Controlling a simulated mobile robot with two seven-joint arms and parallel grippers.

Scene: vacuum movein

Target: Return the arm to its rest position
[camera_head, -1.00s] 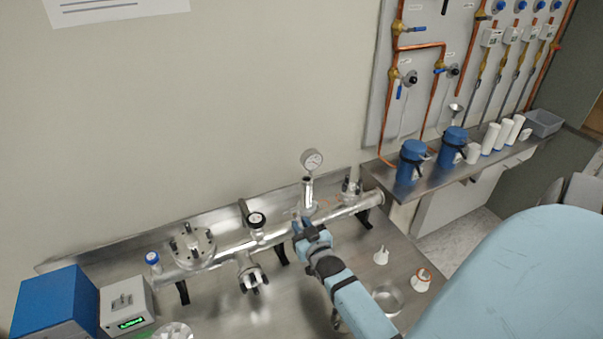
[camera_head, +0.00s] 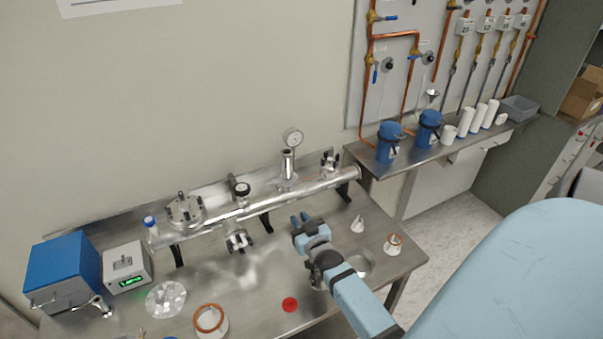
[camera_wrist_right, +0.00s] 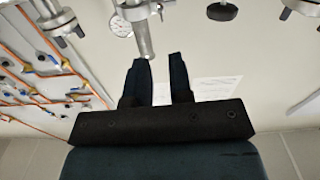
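My right gripper (camera_head: 302,218) is in front of the steel manifold tube (camera_head: 265,204), over the metal bench. It appears clear of the tube. The right wrist view shows its two dark fingers (camera_wrist_right: 160,62) apart with nothing between them. The gauge (camera_head: 293,137) stands upright on the manifold in the head view. My left gripper is not in view.
A blue box (camera_head: 62,268) and a grey display unit (camera_head: 127,267) stand at the bench's left. A red cap (camera_head: 290,304), a copper ring on a white piece (camera_head: 209,318) and small white cones (camera_head: 357,224) sit on the bench.

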